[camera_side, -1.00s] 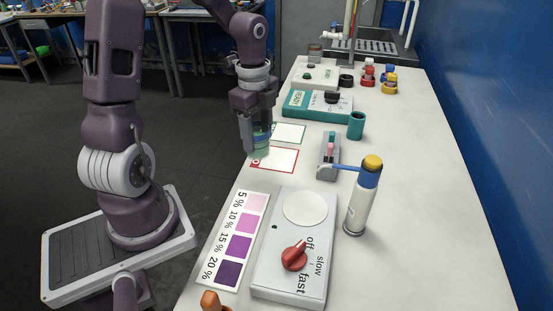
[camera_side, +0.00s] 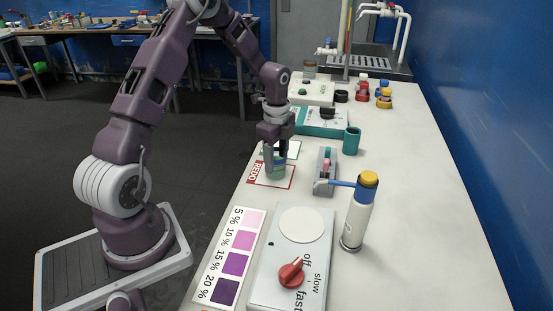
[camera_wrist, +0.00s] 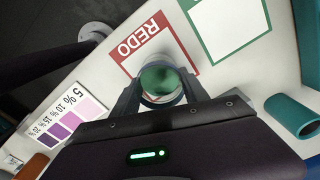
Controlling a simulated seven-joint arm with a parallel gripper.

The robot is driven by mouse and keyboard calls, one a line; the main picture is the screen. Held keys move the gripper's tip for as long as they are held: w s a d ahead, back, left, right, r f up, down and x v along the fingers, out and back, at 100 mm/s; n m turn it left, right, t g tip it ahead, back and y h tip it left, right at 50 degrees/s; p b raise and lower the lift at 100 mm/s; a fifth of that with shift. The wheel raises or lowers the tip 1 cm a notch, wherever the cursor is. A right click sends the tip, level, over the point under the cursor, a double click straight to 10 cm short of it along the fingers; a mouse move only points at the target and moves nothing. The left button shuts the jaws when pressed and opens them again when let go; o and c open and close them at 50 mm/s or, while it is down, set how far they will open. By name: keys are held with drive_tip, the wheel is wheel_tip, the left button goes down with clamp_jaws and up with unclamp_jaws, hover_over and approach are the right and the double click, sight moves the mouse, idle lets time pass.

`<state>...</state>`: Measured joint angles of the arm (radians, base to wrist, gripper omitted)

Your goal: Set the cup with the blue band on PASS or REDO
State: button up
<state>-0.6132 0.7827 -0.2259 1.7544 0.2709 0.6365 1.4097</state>
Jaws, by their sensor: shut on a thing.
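My gripper (camera_side: 276,148) points down, shut on a small clear cup (camera_side: 276,170) with greenish contents. A blue tint shows near its top between the fingers, which hide much of the band. In the wrist view the cup (camera_wrist: 160,82) sits between my fingertips (camera_wrist: 160,96), over the inner part of the red-bordered REDO card (camera_wrist: 140,38). In the side view it is over the REDO card (camera_side: 257,180); I cannot tell whether its base touches. The green-bordered card (camera_side: 294,149) lies just beyond, also in the wrist view (camera_wrist: 225,25); its word is not readable.
A purple colour chart (camera_side: 230,258) and a stirrer plate with a red knob (camera_side: 290,272) lie nearer. A small rack (camera_side: 325,172), a white bottle (camera_side: 357,222) and a teal cylinder (camera_side: 351,141) stand to the right. A teal instrument (camera_side: 318,122) is beyond the cards.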

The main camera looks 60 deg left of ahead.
drive_tip(key=shift+f, duration=0.15)
drive_tip(key=o, duration=1.6)
wheel_tip(320, 180, up, 12)
drive_tip(key=s+d+r+n+t+y, duration=0.1)
drive_tip(key=s+d+r+n, duration=0.2)
drive_tip(key=s+d+r, duration=0.35)
drive_tip(key=s+d+r+n+t, duration=0.1)
drive_tip(key=s+d+n, duration=0.2)
drive_tip(key=s+d, duration=0.1)
drive_tip(key=s+d+r+n+t, duration=0.2)
drive_tip(key=s+d+n, duration=0.2)
drive_tip(key=s, duration=0.3)
drive_tip(key=s+d+r+n+t+h, duration=0.1)
drive_tip(key=s+d+r+n, duration=0.1)
drive_tip(key=s, duration=0.4)
drive_tip(key=shift+d+r+n+t, duration=0.15)
drive_tip(key=shift+d+n, duration=0.25)
drive_tip(key=shift+d, duration=0.2)
drive_tip(key=shift+d+r+n+t, duration=0.15)
drive_tip(key=shift+d+n, duration=0.25)
drive_tip(key=shift+d, duration=0.2)
